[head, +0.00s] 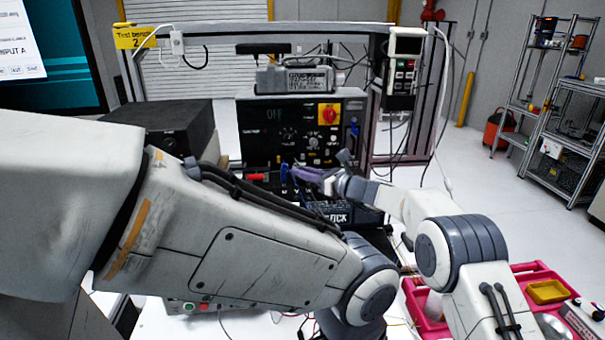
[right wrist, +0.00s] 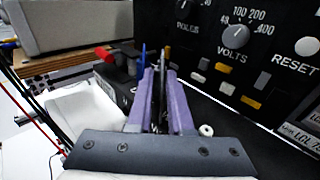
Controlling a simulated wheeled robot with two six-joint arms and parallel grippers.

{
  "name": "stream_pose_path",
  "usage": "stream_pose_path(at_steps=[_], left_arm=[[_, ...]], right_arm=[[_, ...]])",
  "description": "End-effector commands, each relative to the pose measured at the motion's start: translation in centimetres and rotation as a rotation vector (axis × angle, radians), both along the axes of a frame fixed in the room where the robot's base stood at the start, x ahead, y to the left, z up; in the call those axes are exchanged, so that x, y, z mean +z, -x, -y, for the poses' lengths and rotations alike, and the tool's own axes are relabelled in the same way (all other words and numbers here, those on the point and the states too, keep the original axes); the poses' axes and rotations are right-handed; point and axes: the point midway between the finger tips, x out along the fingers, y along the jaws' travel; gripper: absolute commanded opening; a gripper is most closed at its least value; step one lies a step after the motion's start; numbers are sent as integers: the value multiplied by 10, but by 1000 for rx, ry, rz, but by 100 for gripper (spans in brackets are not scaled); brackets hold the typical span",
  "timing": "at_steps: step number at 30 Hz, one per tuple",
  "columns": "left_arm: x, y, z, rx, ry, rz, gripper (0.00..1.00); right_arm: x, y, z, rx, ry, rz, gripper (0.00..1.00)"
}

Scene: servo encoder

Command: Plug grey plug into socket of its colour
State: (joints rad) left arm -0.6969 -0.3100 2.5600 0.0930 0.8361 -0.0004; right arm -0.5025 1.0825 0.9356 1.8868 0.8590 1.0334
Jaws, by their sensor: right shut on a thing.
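My right gripper (head: 312,174) has purple fingers and is in front of the black instrument panel. In the right wrist view its fingers (right wrist: 160,80) are nearly together on a thin dark grey thing (right wrist: 157,100), probably the grey plug, mostly hidden between them. Past the fingertips are a thin blue upright piece (right wrist: 142,60) and a brass-coloured one. A red piece (right wrist: 104,53) is left of them; it also shows in the head view (head: 255,177). I cannot make out the grey socket. My left arm crosses the head view; its gripper does not show.
The black panel (right wrist: 215,45) with knobs and coloured rectangles rises close to the right of the fingers. A pink tray (head: 530,275) is at the front right. Cables hang around the bench frame.

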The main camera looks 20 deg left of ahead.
Motion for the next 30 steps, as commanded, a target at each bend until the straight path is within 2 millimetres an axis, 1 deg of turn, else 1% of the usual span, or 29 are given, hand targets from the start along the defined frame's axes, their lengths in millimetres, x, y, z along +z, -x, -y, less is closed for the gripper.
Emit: stream_pose_path(at_steps=[2, 12, 30], left_arm=[[-3, 0, 0, 0, 0, 0, 50], [-3, 0, 0, 0, 0, 0, 50], [-8, 0, 0, 0, 0, 0, 50]], right_arm=[[-1, 0, 0, 0, -1, 0, 0], [0, 0, 0, 0, 0, 0, 0], [-4, 0, 0, 0, 0, 0, 0]])
